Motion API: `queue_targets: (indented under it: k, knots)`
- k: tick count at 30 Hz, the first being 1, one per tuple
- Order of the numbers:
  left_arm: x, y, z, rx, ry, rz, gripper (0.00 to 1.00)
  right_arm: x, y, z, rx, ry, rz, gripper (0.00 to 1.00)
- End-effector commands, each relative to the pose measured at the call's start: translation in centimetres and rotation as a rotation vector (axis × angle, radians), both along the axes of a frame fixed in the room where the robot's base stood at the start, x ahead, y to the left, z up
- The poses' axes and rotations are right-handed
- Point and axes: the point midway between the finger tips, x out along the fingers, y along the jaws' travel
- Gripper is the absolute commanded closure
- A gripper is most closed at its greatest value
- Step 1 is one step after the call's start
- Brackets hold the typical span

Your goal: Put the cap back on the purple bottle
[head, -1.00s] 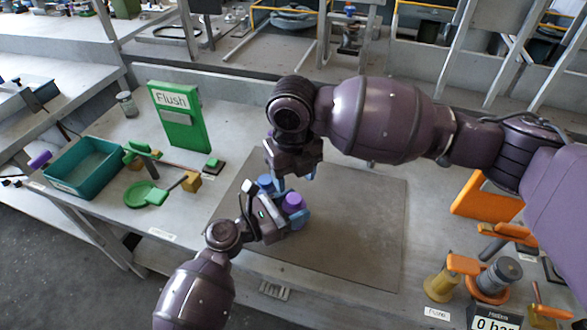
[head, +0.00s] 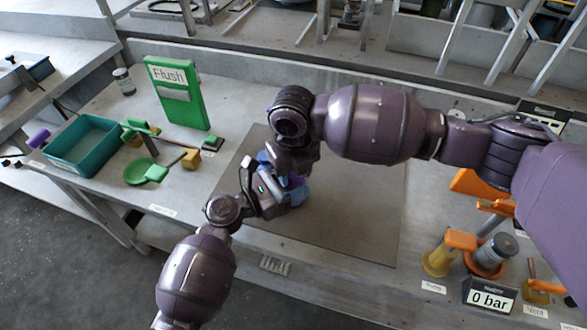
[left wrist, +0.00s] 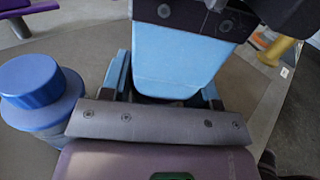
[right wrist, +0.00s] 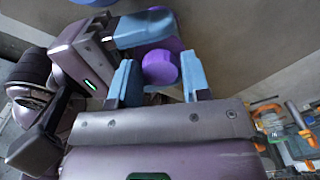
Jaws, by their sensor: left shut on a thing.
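In the head view my left gripper (head: 275,190) is shut on the purple bottle above the grey mat. The right wrist view shows the bottle's purple body (right wrist: 172,44) beside a blue left finger. A round purple cap-like top (right wrist: 160,68) lies in front of that body, between the blue fingers of my right gripper (right wrist: 160,78). I cannot tell whether it is seated on the bottle. The right fingers look open around it, with little clearance. In the head view the right gripper (head: 292,165) is close over the left one and hides most of the bottle.
A blue bottle with a blue cap (left wrist: 38,85) stands close beside the left gripper. The grey mat (head: 360,215) is bare to the right. A teal tray (head: 80,150), green Flush box (head: 180,95) and green dish (head: 140,172) are left; orange and grey fixtures (head: 490,250) are right.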

Motion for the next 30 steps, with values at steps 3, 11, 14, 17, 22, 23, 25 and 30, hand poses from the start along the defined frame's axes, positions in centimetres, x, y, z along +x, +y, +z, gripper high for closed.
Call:
queue_targets:
  k: [3,11,14,17,22,23,25,30]
  knots:
    - [0.0,0.0,0.1,-0.001,-0.001,0.000,1.00,0.0,0.0,0.0,0.000,0.000,0.000,0.75]
    - [0.0,0.0,0.1,-0.001,-0.001,0.000,1.00,0.0,0.0,0.0,0.000,-0.001,0.000,0.51]
    - [0.0,0.0,0.1,-0.001,-0.001,0.000,1.00,0.0,0.0,0.0,0.000,-0.001,0.000,0.40]
    - [0.0,0.0,0.1,-0.001,-0.001,0.000,1.00,0.0,0.0,0.0,0.000,-0.001,0.000,0.40]
    - [0.0,0.0,0.1,-0.001,-0.001,0.000,1.00,0.0,0.0,0.2,0.000,-0.001,0.000,0.40]
    - [0.0,0.0,0.1,-0.001,-0.001,0.000,1.00,0.0,0.0,0.3,0.000,-0.001,0.000,0.40]
    - [0.0,0.0,0.1,-0.001,-0.001,0.000,1.00,0.1,0.0,0.7,0.001,-0.003,0.001,0.40]
    - [0.0,0.0,0.1,-0.001,-0.001,0.000,1.00,0.1,0.0,2.6,0.000,-0.003,0.001,0.40]
